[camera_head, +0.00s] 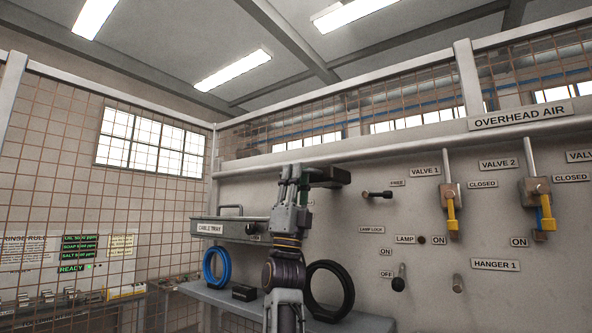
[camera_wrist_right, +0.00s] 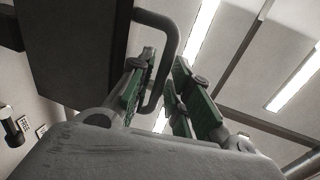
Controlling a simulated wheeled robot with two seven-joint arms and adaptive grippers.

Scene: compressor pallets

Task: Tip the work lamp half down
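The work lamp (camera_head: 338,177) is a dark box on the grey panel, partly hidden behind my right gripper (camera_head: 303,172) in the head view. In the right wrist view the lamp housing (camera_wrist_right: 75,50) fills the upper left, with a dark bent handle (camera_wrist_right: 174,35) on its side. My right gripper (camera_wrist_right: 163,75) has its green-padded fingers apart. The handle runs down between them; I cannot tell whether either pad touches it. The lamp lock knob (camera_head: 377,194) sticks out beside the FREE label, and also shows in the wrist view (camera_wrist_right: 12,128). My left gripper is not in view.
A cable tray (camera_head: 228,230) is on the panel left of my right arm. A blue coil (camera_head: 217,267) and a black coil (camera_head: 330,290) stand on the shelf below (camera_head: 205,292). Valve levers (camera_head: 452,210) and a lower switch knob (camera_head: 399,280) stick out at right.

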